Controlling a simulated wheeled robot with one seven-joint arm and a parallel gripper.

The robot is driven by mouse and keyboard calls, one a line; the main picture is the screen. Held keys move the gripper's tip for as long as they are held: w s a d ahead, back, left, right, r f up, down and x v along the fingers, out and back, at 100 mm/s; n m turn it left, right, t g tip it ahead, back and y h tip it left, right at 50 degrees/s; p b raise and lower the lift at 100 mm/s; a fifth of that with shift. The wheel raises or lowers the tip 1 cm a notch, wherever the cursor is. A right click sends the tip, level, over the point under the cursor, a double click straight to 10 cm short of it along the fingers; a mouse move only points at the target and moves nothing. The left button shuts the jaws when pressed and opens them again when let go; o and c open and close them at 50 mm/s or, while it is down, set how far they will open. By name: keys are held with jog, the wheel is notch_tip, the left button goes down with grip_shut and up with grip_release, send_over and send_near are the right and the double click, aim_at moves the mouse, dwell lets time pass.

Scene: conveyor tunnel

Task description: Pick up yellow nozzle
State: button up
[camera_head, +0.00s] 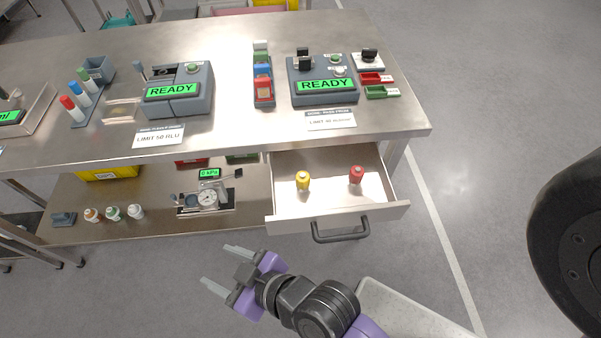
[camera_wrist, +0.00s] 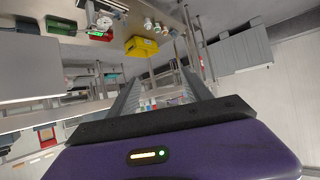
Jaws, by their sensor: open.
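The yellow nozzle (camera_head: 303,180) stands upright in the left half of an open drawer (camera_head: 330,208) under the table. A red nozzle (camera_head: 356,175) stands to its right in the same drawer. My gripper (camera_head: 217,265) is open and empty, in front of the table and to the lower left of the drawer, well apart from the yellow nozzle. In the wrist view my gripper's fingers (camera_wrist: 162,98) point away from the drawer, and the yellow nozzle does not show there.
The drawer handle (camera_head: 341,232) juts out at the front. The steel tabletop (camera_head: 230,135) overhangs the drawer's back and carries devices with READY screens. A gauge device (camera_head: 208,197) and several small bottles stand on the lower shelf (camera_head: 150,230). The floor (camera_head: 130,285) left of my gripper is clear.

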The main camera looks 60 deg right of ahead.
jog(key=w+d+r+n+g+y+p, duration=0.25)
jog(key=w+r+n, duration=0.2)
jog(key=w, duration=0.55)
jog(key=n+g+h+p, duration=0.3)
jog(key=n+g+p, duration=0.3)
jog(key=n+g, duration=0.35)
send_over(303, 174)
jog(key=shift+w+a+f, duration=0.3)
jog(key=shift+w+f, duration=0.05)
jog(key=shift+f, duration=0.25)
jog(key=f+b, duration=0.2)
jog(key=shift+s+d+f, duration=0.2)
jog(key=shift+s+f, duration=0.1)
jog(key=shift+f+p, duration=0.65)
jog(key=shift+f, duration=1.95)
grip_shut()
